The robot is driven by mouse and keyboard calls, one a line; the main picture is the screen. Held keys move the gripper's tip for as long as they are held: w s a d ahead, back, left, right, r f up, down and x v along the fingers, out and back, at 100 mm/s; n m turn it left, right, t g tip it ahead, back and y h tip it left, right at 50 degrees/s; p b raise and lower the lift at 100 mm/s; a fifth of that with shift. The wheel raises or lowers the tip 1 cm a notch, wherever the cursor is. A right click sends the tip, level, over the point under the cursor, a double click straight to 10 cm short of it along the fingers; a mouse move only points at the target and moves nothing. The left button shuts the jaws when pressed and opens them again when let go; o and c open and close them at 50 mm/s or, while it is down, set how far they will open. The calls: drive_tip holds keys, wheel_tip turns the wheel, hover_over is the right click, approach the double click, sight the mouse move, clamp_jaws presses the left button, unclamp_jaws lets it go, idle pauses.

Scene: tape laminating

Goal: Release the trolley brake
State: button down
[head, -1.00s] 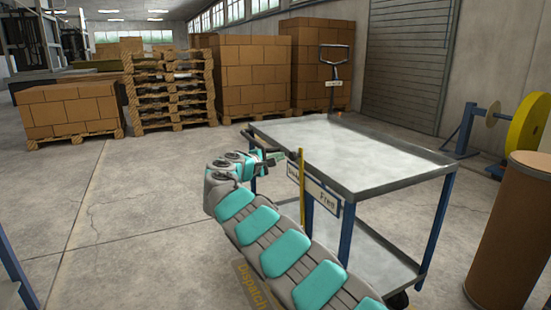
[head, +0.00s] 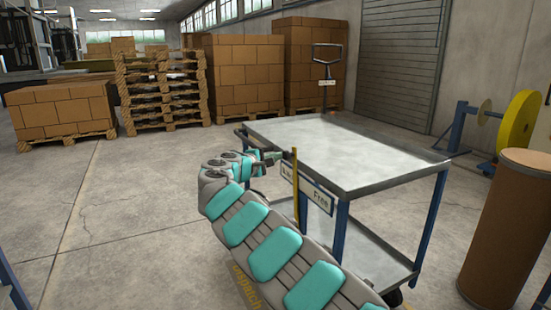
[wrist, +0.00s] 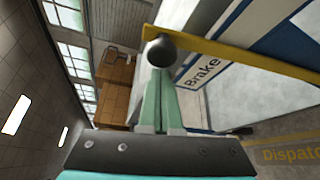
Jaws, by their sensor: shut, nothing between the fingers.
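The blue-framed trolley (head: 345,155) with a grey metal top stands right of centre in the head view. Its yellow brake lever (head: 296,195) stands nearly upright at the near side, in front of a white label (head: 320,199) reading "Brake" at left and "Free" at right. The lever (wrist: 240,59) crosses the upper right of the wrist view, with a dark round knob (wrist: 161,52) near its left end. My gripper (head: 280,155) is shut and empty, just left of the lever's top. In the wrist view its fingertips (wrist: 160,75) reach the knob; contact cannot be told.
A brown drum (head: 505,230) stands right of the trolley, with a yellow reel (head: 519,122) behind. Stacked cartons (head: 245,75) and wooden pallets (head: 165,95) stand at the back. A pallet truck handle (head: 327,58) rises behind the trolley.

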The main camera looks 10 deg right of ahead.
drive_tip(key=s+d+m+t+b, duration=0.1)
drive_tip(key=s+d+m+b, duration=0.1)
drive_tip(key=s+b, duration=0.8)
drive_tip(key=d+b, duration=0.1)
drive_tip(key=b, duration=0.2)
drive_tip(key=shift+s+d+r+m+h, duration=0.2)
drive_tip(key=shift+m+h, duration=0.2)
